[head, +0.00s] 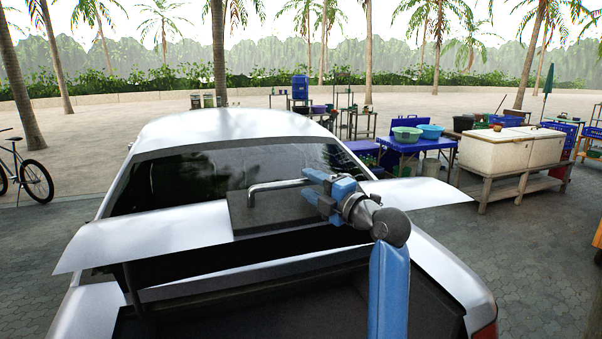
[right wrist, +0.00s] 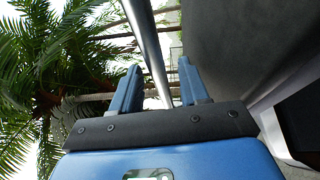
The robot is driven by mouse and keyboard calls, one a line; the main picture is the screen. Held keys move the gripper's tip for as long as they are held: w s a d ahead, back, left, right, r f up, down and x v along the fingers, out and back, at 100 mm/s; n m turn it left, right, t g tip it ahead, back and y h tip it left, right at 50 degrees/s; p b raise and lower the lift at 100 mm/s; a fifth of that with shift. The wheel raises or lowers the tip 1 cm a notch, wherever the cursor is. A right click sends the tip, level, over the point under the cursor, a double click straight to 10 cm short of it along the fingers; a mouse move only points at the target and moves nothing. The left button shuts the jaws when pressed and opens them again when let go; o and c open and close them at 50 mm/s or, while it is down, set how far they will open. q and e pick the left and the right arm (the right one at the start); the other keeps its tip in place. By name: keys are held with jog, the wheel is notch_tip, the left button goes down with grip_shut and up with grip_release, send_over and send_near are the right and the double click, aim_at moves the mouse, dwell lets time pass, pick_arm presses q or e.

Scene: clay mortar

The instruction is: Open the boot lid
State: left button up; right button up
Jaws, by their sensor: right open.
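The boot lid (head: 140,236) of the white car stands raised, its pale panel stretching across the car with a dark block (head: 262,208) in its middle. The open boot (head: 290,305) shows dark below it. A grey bar handle (head: 278,186) rises from the block and bends right. My right gripper (head: 309,187) is at the handle's right end. In the right wrist view, the open fingers (right wrist: 160,85) stand either side of the metal bar (right wrist: 146,38), with gaps visible. Whether either finger touches it I cannot tell. My left gripper is not in view.
A blue table (head: 415,148) with basins and a white chest (head: 510,150) on a wooden stand are at the right. A bicycle (head: 30,180) stands at the far left. Palms stand behind. Paving beside the car's left is clear.

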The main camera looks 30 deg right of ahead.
jog(key=w, duration=0.2)
jog(key=p, duration=0.1)
jog(key=shift+w+a+r, duration=0.3)
jog(key=shift+w+r, duration=0.05)
jog(key=shift+w, duration=0.05)
jog(key=shift+w+f, duration=0.1)
jog(key=shift+w, duration=0.4)
jog(key=shift+s, duration=0.1)
grip_shut()
